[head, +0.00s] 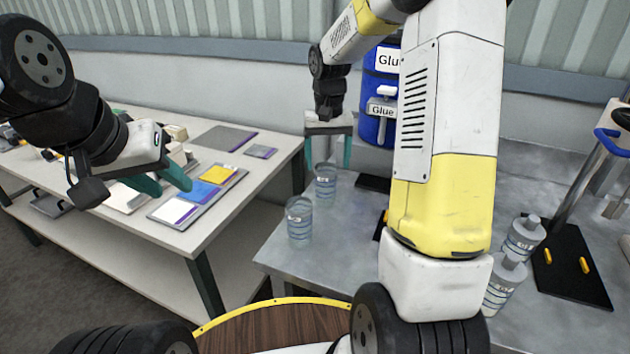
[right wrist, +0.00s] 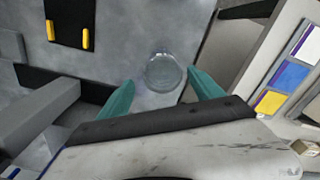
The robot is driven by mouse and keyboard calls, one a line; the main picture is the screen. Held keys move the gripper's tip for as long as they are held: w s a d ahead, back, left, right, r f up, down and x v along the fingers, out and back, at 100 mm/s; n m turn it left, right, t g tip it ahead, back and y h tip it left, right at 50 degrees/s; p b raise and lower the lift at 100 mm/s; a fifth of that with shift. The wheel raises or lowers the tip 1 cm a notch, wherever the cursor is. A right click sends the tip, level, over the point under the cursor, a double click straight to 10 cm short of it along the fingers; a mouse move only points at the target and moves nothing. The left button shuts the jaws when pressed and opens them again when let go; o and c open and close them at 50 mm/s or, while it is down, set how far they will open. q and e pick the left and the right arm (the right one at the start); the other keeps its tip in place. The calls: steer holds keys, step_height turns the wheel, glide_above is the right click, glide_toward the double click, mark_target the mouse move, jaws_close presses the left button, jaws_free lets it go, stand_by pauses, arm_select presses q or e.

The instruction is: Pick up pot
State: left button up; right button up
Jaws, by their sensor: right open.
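Clear pots with blue markings stand upright on the grey metal table. One pot (head: 326,190) is just below my right gripper (head: 328,164), and another pot (head: 299,222) stands nearer to me. In the right wrist view, one pot (right wrist: 163,72) shows from above, between the two teal fingertips in the picture. My right gripper is open and empty; whether its fingertips reach down beside the pot is hard to tell. My left gripper (head: 167,186) has its fingers apart and empty, over the white table. Two more clear containers (head: 523,237) with narrower tops are partly behind my right arm.
The white table (head: 258,158) at left holds colored cards (head: 205,188) and other items. A blue glue drum (head: 372,128) stands behind the metal table (head: 330,262). A black stand base (head: 570,285) with yellow pieces is at right.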

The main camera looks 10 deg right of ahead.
mark_target(326, 184)
steer(key=f, duration=0.8)
steer(key=shift+a, duration=0.2)
steer(key=c, duration=1.5)
steer(key=shift+c, duration=0.2)
